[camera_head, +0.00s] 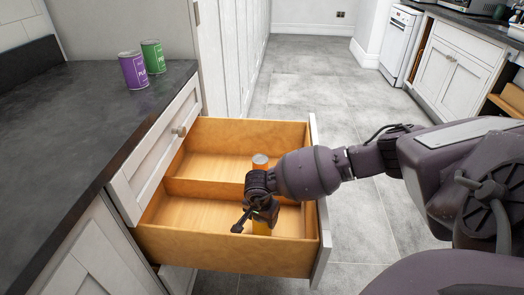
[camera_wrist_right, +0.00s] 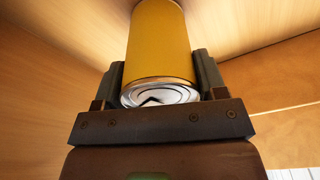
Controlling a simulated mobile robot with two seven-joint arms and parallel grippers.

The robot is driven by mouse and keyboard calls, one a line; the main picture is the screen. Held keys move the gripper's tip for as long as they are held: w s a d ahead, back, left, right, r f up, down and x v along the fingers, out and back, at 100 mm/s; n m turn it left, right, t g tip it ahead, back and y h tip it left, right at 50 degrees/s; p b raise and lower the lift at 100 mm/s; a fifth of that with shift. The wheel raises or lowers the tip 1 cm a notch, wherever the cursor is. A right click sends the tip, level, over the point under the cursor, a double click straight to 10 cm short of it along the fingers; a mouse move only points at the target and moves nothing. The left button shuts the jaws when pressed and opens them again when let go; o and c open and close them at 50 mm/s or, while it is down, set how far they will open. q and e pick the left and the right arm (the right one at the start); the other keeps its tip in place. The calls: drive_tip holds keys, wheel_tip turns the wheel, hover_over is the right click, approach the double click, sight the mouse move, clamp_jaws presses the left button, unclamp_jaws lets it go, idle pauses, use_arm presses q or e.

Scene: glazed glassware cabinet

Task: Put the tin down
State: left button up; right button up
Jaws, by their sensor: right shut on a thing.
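An orange-yellow tin (camera_head: 262,228) with a silver end is held upright at the open drawer. I cannot tell whether the tin touches the drawer floor. My left gripper is not in view.
A purple tin (camera_head: 133,71) and a green tin (camera_head: 153,57) stand on the dark counter (camera_head: 75,130) at the left. The drawer's white front (camera_head: 321,235) stands out over open tiled floor.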

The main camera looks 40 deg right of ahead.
drive_tip(key=shift+f, duration=0.15)
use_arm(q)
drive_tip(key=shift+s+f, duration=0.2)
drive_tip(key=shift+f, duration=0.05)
use_arm(e)
drive_tip(key=o, duration=1.2)
drive_tip(key=shift+r, duration=0.3)
drive_tip(key=r+p, duration=0.1)
drive_tip(key=r, duration=0.2)
drive_tip(key=a+r+p, duration=0.1)
drive_tip(key=r, duration=0.2)
drive_tip(key=r+p, duration=0.1)
drive_tip(key=r, duration=0.3)
drive_tip(key=shift+s+a, duration=0.15)
drive_tip(key=shift+a, duration=0.05)
drive_tip(key=shift+s+a+r, duration=0.1)
drive_tip(key=shift+a+r, duration=0.05)
drive_tip(key=shift+r, duration=0.65)
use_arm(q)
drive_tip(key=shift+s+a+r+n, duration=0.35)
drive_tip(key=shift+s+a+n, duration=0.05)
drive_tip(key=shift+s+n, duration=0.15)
